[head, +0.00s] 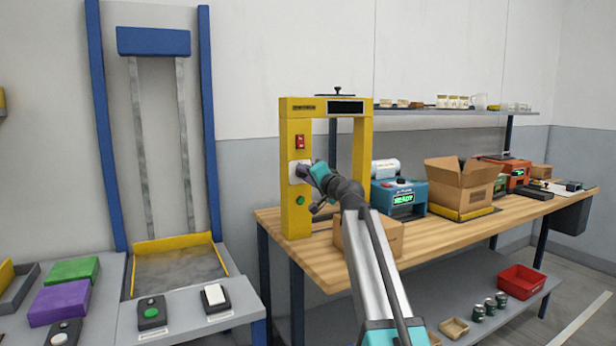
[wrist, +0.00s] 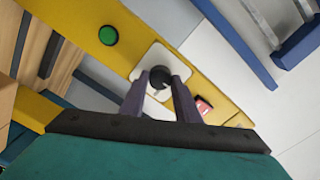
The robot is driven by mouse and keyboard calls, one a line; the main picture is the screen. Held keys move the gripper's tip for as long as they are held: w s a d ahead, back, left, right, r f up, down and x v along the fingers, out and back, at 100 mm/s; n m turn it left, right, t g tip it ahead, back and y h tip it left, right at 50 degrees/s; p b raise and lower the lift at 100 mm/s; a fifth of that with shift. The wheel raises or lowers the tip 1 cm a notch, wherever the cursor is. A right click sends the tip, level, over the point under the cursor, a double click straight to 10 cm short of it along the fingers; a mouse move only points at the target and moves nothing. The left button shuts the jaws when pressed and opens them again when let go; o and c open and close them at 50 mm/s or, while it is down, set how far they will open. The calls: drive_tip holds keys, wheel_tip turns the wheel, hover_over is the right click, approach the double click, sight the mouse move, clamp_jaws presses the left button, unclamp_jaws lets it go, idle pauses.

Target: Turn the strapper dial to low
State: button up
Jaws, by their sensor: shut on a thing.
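The strapper (head: 297,220) is a yellow arch on the wooden bench. Its dial (wrist: 160,79) is a dark round knob on a white square plate (wrist: 150,62), on the front of the left post. My gripper (head: 313,170) is at this plate and hides most of the dial in the head view. In the wrist view my gripper (wrist: 159,84) has its two fingers on either side of the dial, shut on it. The dial's pointer and any marks around it are too small to read.
A red switch (head: 300,142) is above the dial and a green button (head: 300,200) below it on the same post. A cardboard box (head: 385,240) stands beside the post. A teal machine reading READY (head: 400,198) and an open carton (head: 458,187) stand further right.

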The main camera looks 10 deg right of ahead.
drive_tip(key=o, duration=1)
drive_tip(key=shift+s, duration=0.15)
drive_tip(key=shift+p+v, duration=0.3)
drive_tip(key=shift+v, duration=6.5)
drive_tip(key=shift+r, duration=0.15)
